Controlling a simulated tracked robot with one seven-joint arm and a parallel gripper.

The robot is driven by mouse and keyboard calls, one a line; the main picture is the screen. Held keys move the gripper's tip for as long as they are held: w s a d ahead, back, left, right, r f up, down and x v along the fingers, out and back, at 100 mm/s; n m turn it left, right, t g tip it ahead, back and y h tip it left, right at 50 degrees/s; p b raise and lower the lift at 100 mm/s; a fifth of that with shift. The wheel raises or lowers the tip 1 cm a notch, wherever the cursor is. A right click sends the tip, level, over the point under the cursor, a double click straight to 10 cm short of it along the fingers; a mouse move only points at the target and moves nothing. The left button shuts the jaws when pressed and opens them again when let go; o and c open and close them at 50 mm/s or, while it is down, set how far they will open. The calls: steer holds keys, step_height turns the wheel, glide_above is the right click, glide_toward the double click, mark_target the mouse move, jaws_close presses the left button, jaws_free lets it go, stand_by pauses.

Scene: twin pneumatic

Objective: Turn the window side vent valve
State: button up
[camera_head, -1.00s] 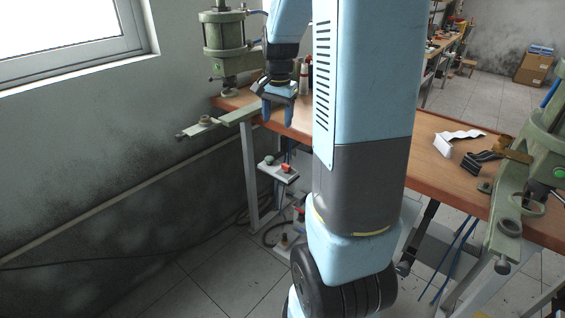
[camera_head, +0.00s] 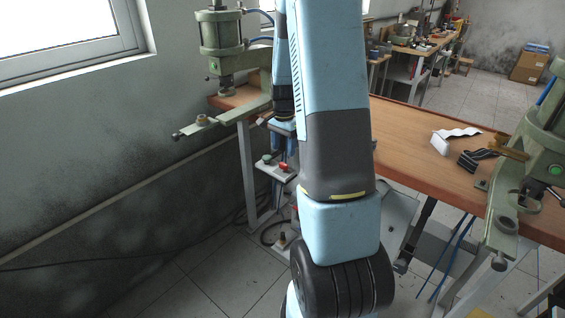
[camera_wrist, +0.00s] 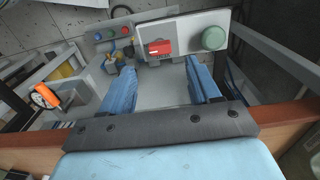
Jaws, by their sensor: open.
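A small light plate carries a red part (camera_wrist: 160,47) and a round green knob (camera_wrist: 213,38); which of these is the vent valve I cannot tell. In the head view, a plate (camera_head: 276,171) with a red part (camera_head: 283,166) sits below the table's edge, under the window-side press (camera_head: 222,35). My gripper (camera_wrist: 158,68) is open and empty, its blue fingers pointing toward the plate. In the wrist view the red part appears between and beyond the fingertips, with no visible contact. In the head view my arm hides part of the gripper.
The wooden table (camera_head: 415,150) has its edge beside my gripper. A second green press (camera_head: 540,160) stands at the right. A white strip (camera_head: 450,138) lies on the table. A box with coloured buttons (camera_wrist: 112,34) is at the upper left in the wrist view.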

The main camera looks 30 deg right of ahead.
mark_target(284, 164)
step_height(284, 164, down, 7)
steer(key=shift+r, duration=0.15)
stand_by(0.4)
